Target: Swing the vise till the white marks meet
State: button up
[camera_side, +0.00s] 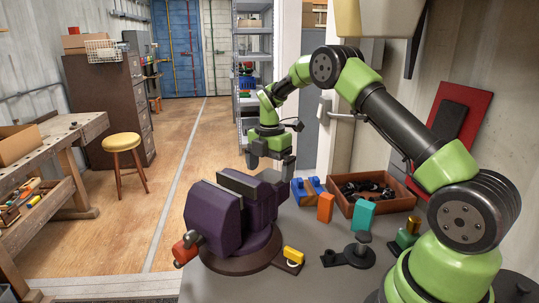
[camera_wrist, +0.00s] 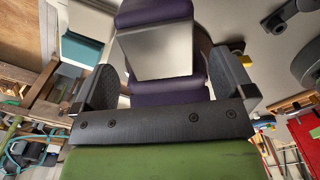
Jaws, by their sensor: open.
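A purple vise (camera_side: 215,212) stands on a round dark base (camera_side: 242,256) at the front left of the grey table. A red part (camera_side: 185,250) sticks out at its lower left. My gripper (camera_side: 268,163) is above the back of the vise, pointing down. In the wrist view the vise (camera_wrist: 152,15) and its grey metal face (camera_wrist: 155,52) show between the two dark fingers of my gripper (camera_wrist: 165,85). The fingers are wide apart, with nothing clearly held. I cannot make out the white marks on the vise or its base.
To the right of the vise stand blue blocks (camera_side: 307,191), an orange block (camera_side: 325,208), a teal block (camera_side: 364,214) and a wooden tray (camera_side: 385,205) of dark parts. A yellow piece (camera_side: 293,255) and a black mount (camera_side: 350,256) lie nearer. Bare table shows at the front.

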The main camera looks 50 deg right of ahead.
notch_tip(320, 180, up, 5)
jog(key=shift+r, duration=0.1)
dwell(0.3)
jog(key=shift+a+r, duration=0.1)
jog(key=shift+r, duration=0.15)
jog(key=s+a+r+m+t, duration=0.4)
jog(key=s+a+r+m, duration=0.55)
jog(key=r, duration=0.35)
jog(key=s+a+m+t+y, duration=0.1)
jog(key=s+a+m, duration=0.2)
jog(key=s+m, duration=0.3)
jog(key=s+a+m+t+y, duration=0.1)
jog(key=s+a+m+t, duration=0.1)
jog(key=s+a+m, duration=0.2)
jog(key=s+m, duration=0.2)
jog(key=s, duration=0.2)
jog(key=shift+s+a+f, duration=0.15)
jog(key=shift+s+a, duration=0.05)
jog(key=shift+s, duration=0.2)
